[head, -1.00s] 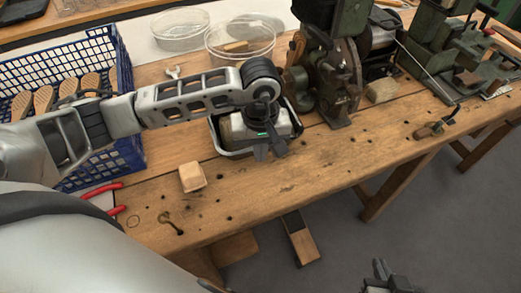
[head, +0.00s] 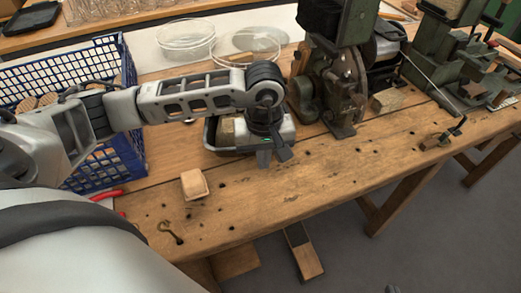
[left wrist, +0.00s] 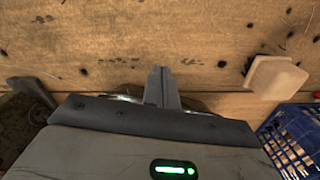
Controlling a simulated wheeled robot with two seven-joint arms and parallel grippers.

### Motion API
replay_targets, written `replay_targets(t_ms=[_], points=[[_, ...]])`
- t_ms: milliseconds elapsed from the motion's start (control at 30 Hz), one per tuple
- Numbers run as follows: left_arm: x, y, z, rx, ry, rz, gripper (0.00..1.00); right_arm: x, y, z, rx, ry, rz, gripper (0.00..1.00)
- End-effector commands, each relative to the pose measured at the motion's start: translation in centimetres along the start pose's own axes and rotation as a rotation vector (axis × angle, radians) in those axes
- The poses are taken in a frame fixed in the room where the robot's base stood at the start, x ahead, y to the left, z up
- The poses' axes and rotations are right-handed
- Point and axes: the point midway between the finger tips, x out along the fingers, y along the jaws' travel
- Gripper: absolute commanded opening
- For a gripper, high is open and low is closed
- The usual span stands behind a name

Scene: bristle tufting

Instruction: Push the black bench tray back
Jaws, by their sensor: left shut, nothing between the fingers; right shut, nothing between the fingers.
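The black bench tray (head: 224,151) sits on the wooden bench near its middle, with a pale block (head: 228,131) and other contents partly hidden by my left arm. My left gripper (head: 268,162) points down at the tray's front side, its fingers shut and empty. I cannot tell whether they touch the tray. In the left wrist view the shut fingers (left wrist: 162,87) stand over bare wood, with part of the tray's rim hidden behind the gripper body. Only a small tip of my right gripper (head: 393,289) shows at the bottom edge of the head view.
A small wooden block (head: 194,184) lies on the bench in front of the tray. A blue crate (head: 108,165) stands at left, clear round tubs (head: 186,50) behind, and a green-black machine (head: 338,90) close at right. The bench front is mostly clear.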

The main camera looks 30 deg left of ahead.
Motion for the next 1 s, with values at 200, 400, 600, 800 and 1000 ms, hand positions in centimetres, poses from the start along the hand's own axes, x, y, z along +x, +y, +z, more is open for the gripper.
replay_targets(t_ms=[200,400,600,800,1000], points=[[-4.5,0.1,0.7,0.003,-0.001,0.001,0.0,0.2,0.1,0.3,-0.002,0.003,-0.004,0.0],[-8.1,0.1,0.8,0.003,-0.005,-0.002,0.0,0.2,0.0,-0.1,0.001,0.014,-0.006,0.0],[-9.7,0.0,0.9,0.004,-0.007,-0.006,0.0,0.1,0.0,0.1,0.004,0.01,-0.008,0.0],[-9.9,0.0,0.9,0.004,-0.009,-0.008,0.0,0.0,-0.1,0.4,0.006,0.004,-0.008,0.0],[-9.5,0.2,1.5,0.002,-0.035,0.005,0.0,0.1,-0.1,0.4,0.011,0.004,-0.007,0.28]])
